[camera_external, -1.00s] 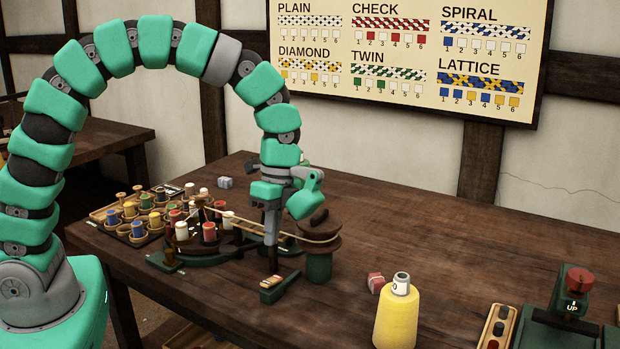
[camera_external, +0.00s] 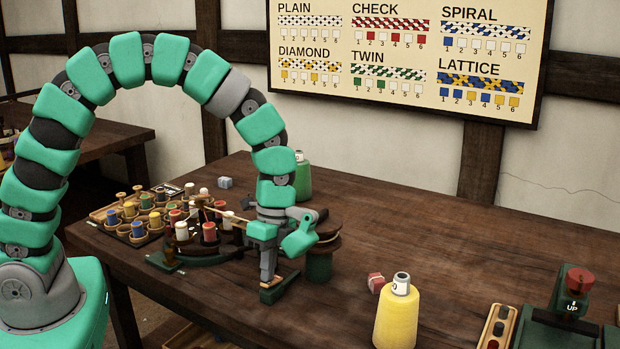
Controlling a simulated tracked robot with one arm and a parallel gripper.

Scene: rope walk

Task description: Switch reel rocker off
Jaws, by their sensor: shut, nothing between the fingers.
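My gripper (camera_external: 268,278) is shut and empty, pointing down at the left end of this block. The tips touch it or are just above it; I cannot tell which. They hide part of its top, so the rocker's tilt does not show. The reel (camera_external: 320,262), a dark spool on a green post, stands just behind and right of the gripper, partly covered by my wrist.
A braiding stand with coloured bobbins (camera_external: 209,232) is left of the gripper, with a rope running toward the reel. A green cone (camera_external: 304,180) stands behind.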

